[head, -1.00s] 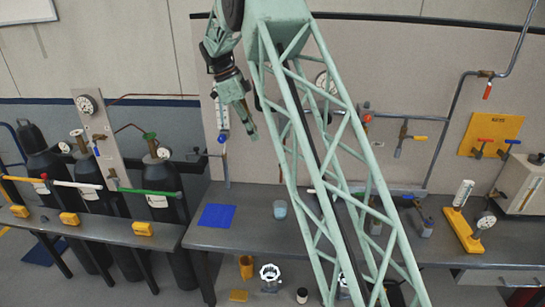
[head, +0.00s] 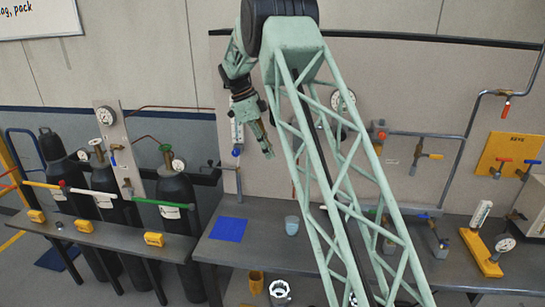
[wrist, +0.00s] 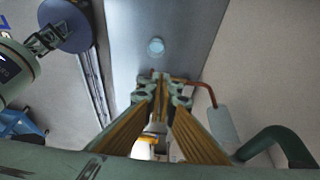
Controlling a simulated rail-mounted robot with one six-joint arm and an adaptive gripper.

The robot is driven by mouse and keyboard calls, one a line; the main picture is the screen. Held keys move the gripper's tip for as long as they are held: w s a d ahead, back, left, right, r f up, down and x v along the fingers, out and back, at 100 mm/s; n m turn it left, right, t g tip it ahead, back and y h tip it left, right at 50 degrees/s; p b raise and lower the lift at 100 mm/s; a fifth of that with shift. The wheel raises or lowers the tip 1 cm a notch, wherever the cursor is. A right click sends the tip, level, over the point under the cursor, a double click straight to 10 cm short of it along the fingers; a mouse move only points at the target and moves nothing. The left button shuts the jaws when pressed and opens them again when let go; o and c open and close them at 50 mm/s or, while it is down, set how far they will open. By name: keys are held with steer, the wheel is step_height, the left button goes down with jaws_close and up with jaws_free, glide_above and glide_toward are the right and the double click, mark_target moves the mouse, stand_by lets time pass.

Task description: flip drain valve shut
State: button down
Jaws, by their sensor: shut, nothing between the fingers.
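Several valves show in the head view, and I cannot tell which is the drain valve. A small blue-handled valve (head: 237,152) is on the vertical pipe left of my gripper. My gripper (head: 269,153) is shut and empty, in the air before the wall panel, above the bench. In the wrist view its golden fingers (wrist: 158,76) meet, touching no valve that I can make out.
The bench (head: 262,255) carries a blue mat (head: 229,229) and a pale blue cup (head: 291,225). Gas cylinders (head: 180,200) stand at the left. An orange board (head: 508,155) with red and blue handles is at the right. My lattice arm hides part of the wall.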

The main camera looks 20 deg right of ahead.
steer(key=s+d+f+p, duration=0.1)
steer(key=s+d+f, duration=0.3)
steer(key=d+f, duration=0.2)
steer(key=shift+f, duration=1.25)
steer(key=shift+s, duration=0.15)
steer(key=shift+d+n, duration=0.1)
steer(key=shift+n, duration=0.2)
